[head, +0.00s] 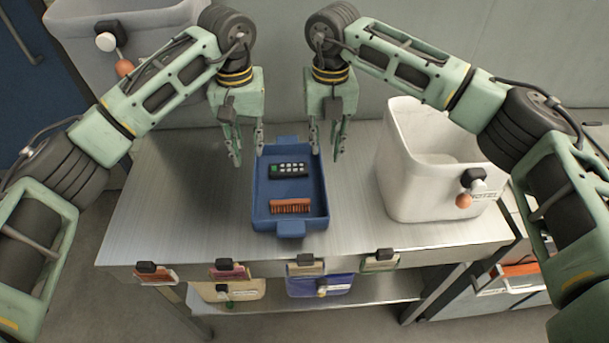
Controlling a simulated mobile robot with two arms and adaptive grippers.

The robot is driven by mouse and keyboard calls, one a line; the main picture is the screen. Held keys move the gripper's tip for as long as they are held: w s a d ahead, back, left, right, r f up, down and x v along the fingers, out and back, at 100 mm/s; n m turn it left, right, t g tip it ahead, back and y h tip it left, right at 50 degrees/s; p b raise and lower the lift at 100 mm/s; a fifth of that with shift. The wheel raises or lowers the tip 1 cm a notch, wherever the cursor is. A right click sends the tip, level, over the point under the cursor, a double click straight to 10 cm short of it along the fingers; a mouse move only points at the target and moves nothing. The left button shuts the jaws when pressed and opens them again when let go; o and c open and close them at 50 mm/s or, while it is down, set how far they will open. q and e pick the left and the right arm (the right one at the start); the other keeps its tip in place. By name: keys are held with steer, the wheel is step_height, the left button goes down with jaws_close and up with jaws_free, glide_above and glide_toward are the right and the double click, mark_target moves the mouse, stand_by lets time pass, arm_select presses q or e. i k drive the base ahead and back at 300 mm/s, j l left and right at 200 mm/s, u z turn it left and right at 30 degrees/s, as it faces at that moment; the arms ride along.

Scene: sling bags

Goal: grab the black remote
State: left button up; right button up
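The black remote (289,170) lies flat in the far half of a blue tray (290,227) on the metal table. It has a green button and several pale buttons. My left gripper (247,157) points down, open and empty, just left of the tray's far end. My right gripper (324,153) points down, open and empty, over the tray's far right side. The remote lies between the two grippers and slightly nearer the front, and neither appears to touch it.
An orange-brown brush (291,206) lies in the tray's near half. A white bin (430,165) stands on the right of the metal table (180,220). A grey bin (75,50) is at the back left. The table's left part is clear. Bags sit on the shelf below.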

mark_target(283, 170)
steer(key=k, duration=1.5)
